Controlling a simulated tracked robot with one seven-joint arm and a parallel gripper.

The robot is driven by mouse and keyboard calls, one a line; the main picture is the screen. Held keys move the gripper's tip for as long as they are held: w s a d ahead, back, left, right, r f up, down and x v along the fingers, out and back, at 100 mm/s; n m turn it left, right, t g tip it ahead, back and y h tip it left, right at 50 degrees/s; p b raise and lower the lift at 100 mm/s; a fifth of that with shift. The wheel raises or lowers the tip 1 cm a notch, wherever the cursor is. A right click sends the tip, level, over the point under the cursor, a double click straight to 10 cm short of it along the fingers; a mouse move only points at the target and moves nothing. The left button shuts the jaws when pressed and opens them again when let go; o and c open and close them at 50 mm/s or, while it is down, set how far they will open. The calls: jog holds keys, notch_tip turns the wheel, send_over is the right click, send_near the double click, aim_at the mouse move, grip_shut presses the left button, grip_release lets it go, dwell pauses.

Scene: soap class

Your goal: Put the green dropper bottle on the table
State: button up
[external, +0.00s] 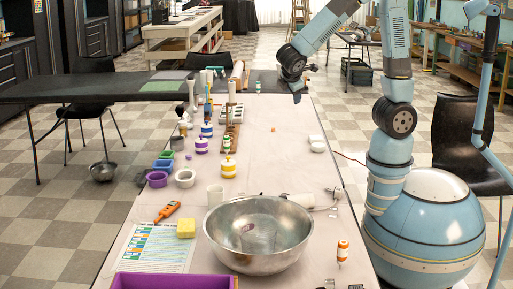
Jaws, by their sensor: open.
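A small white bottle with green bands (258,87) stands upright at the far end, by the dark table. A second white bottle with green bands (227,144) stands midway along the light table (270,165), behind a yellow-banded bottle. I cannot tell at this size which one is the dropper bottle. My gripper (299,97) points down near the far end of the light table, to the right of the far green-banded bottle and apart from it. It is open and appears empty. Its fingers are small and dark here.
A large metal bowl (258,235) fills the near middle, with an orange-banded bottle (343,251) to its right. The light table's right far half is mostly clear.

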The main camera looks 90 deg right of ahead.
jog(key=s+a+r+m+t+y, duration=0.5)
jog(key=s+a+r+y, duration=0.3)
jog(key=s+a+r, duration=0.4)
jog(key=shift+s+a+r+m+t, duration=0.3)
jog(key=shift+s+a+r+t, duration=0.15)
jog(key=shift+s+t, duration=0.4)
